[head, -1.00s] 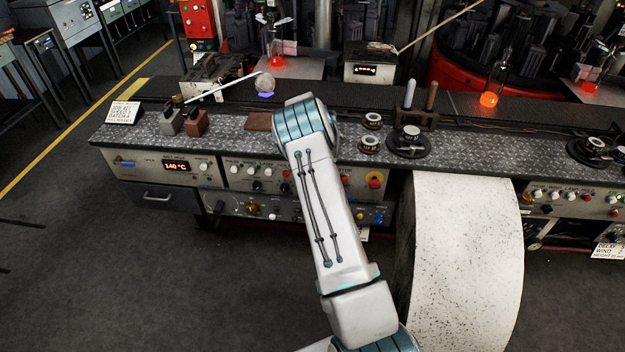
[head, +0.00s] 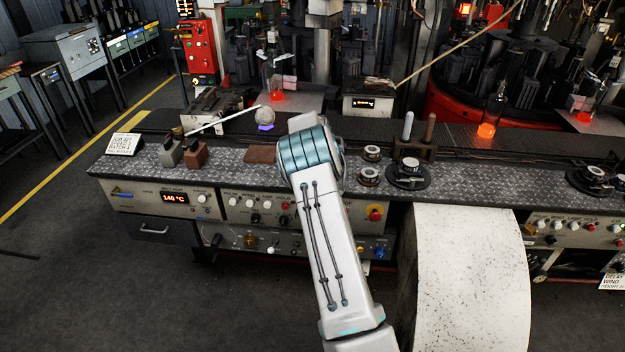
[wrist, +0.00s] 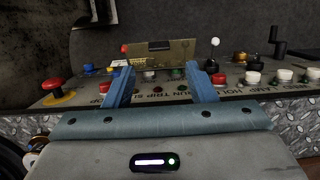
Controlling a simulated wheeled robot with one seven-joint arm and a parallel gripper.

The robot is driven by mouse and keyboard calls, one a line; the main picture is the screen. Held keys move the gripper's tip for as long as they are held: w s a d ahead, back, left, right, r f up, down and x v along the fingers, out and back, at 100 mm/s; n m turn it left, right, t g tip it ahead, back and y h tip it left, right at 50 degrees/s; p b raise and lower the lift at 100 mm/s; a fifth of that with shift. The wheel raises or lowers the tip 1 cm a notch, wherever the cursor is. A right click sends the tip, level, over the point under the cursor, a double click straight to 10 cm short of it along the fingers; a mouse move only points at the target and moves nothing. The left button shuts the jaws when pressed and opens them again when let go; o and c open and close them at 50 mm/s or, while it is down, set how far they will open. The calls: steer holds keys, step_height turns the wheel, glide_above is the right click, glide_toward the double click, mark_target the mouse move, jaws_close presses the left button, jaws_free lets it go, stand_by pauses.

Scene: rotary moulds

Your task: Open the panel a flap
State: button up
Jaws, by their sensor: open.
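In the wrist view, my gripper (wrist: 160,88) points at a control panel (wrist: 228,82) with its two blue fingers apart and nothing between them. An amber-brown plate (wrist: 174,58), which looks like the flap, stands on the panel just beyond the fingertips. It has a dark rectangle near its top. The fingers appear apart from it, though the exact gap cannot be told. In the head view, my arm hides the gripper and part of the bench-front panel (head: 245,205); I cannot make out the flap there.
In the wrist view, a red mushroom button (wrist: 52,84) is at left and several knobs (wrist: 253,77) at right. In the head view, the bench top (head: 225,175) carries blocks (head: 195,155) and round fittings (head: 410,170). A large pale curved drum (head: 470,270) stands right of my arm.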

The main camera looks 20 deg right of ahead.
steer(key=v, duration=0.6)
steer(key=shift+r+b, duration=0.3)
steer(key=shift+r, duration=0.1)
steer(key=shift+w+d, duration=0.1)
steer(key=shift+w, duration=0.05)
steer(key=s+a+r+n+t, duration=0.1)
steer(key=s+a+r, duration=0.4)
steer(key=s+r, duration=0.3)
steer(key=s+a+r+n+t, duration=0.1)
steer(key=s+a+r+t, duration=0.1)
steer(key=s+a+r, duration=0.5)
steer(key=s+a+f+n+t, duration=0.1)
steer(key=s+a+n, duration=0.1)
steer(key=s, duration=0.9)
steer(key=s+a+f+n+t+h, duration=0.1)
steer(key=s+a, duration=0.1)
steer(key=s, duration=1)
steer(key=shift+a+f+n, duration=0.35)
steer(key=shift+n, duration=0.05)
